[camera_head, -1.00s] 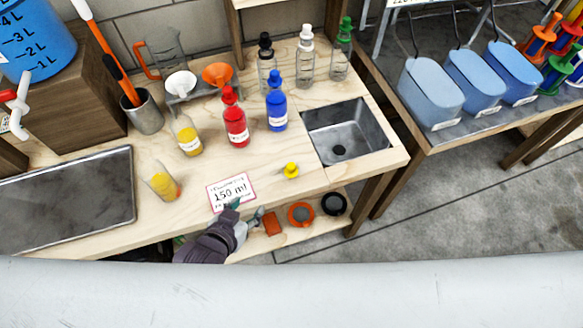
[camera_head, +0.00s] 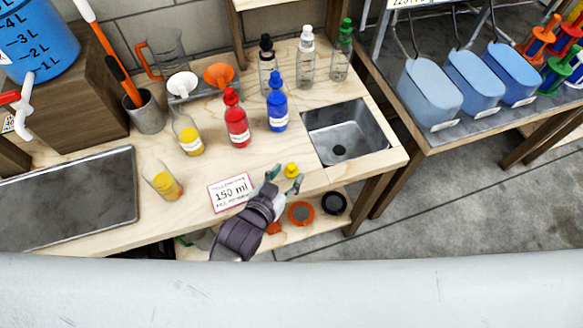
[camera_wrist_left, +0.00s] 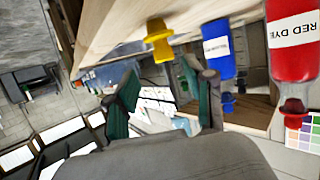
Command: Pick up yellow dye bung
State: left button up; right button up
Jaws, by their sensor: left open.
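The small yellow dye bung (camera_head: 291,170) stands on the wooden worktop, left of the sink's front corner. My left gripper (camera_head: 284,182) is open and empty at the worktop's front edge, with its fingertips close to the bung's near side. In the left wrist view the yellow bung (camera_wrist_left: 159,42) is on the worktop beyond the open green-padded fingers (camera_wrist_left: 165,95), and a gap shows between them. The uncapped bottle with yellow dye (camera_head: 188,137) stands farther back to the left. My right gripper is not in view.
A red dye bottle (camera_head: 236,120) and a blue dye bottle (camera_head: 277,105) stand behind the bung. The sink (camera_head: 348,130) is to its right. A 150 ml card (camera_head: 231,193) and a glass with yellow liquid (camera_head: 163,182) lie to the left. Orange and black rings (camera_head: 301,213) sit on the lower shelf.

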aim_at(289, 169)
pick_arm(q)
jog(key=x, duration=0.5)
jog(key=shift+a+f+p, duration=0.35)
jog(key=shift+a+p, duration=0.05)
jog(key=c, duration=1)
jog(key=shift+r, duration=0.1)
